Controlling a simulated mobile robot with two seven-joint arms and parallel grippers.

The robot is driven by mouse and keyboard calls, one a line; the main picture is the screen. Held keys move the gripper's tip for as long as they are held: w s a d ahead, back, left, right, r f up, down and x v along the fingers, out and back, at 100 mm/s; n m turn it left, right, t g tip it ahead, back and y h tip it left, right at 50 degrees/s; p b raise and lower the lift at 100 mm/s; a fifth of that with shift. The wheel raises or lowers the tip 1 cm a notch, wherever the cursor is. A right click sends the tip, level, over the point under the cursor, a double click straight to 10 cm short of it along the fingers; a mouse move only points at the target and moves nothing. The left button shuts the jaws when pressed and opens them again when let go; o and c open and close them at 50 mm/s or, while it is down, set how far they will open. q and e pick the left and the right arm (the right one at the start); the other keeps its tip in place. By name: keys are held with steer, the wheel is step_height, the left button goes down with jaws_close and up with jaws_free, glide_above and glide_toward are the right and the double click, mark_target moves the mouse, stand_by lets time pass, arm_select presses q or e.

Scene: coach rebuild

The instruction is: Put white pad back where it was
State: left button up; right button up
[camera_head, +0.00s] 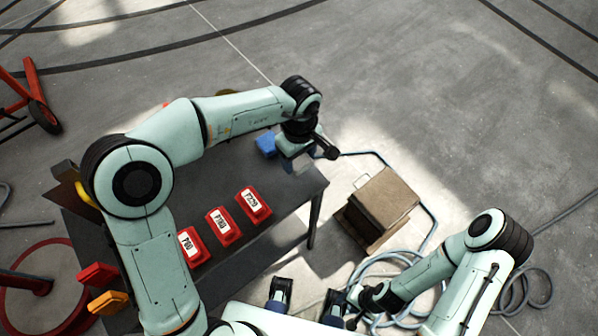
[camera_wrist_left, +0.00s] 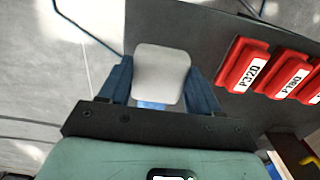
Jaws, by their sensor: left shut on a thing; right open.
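The white pad (camera_wrist_left: 162,72) is a pale rounded block between the two blue fingers of my left gripper (camera_wrist_left: 160,66) in the left wrist view. The left gripper is shut on it. In the head view my left gripper (camera_head: 294,160) is over the far right end of the dark table (camera_head: 285,195); whether the pad touches the table top I cannot tell. A small blue patch (camera_wrist_left: 152,105) shows just below the pad in the wrist view. My right gripper (camera_head: 308,297) is open and empty at the bottom of the head view, off the table.
Red labelled blocks (camera_head: 222,225) stand in a row on the table; one reads P320 (camera_wrist_left: 248,68). A blue object (camera_head: 266,143) lies beside the left gripper. A cardboard box (camera_head: 383,200) and a coiled hose (camera_head: 375,272) are on the floor to the right.

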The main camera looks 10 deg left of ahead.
mark_target(299, 178)
arm_select(q)
step_height(299, 178, down, 7)
steer(key=shift+f+b, duration=0.1)
steer(key=shift+b, duration=0.7)
steer(key=o, duration=0.9)
steer(key=shift+o, duration=0.2)
step_height(299, 178, up, 12)
steer(key=p, duration=0.3)
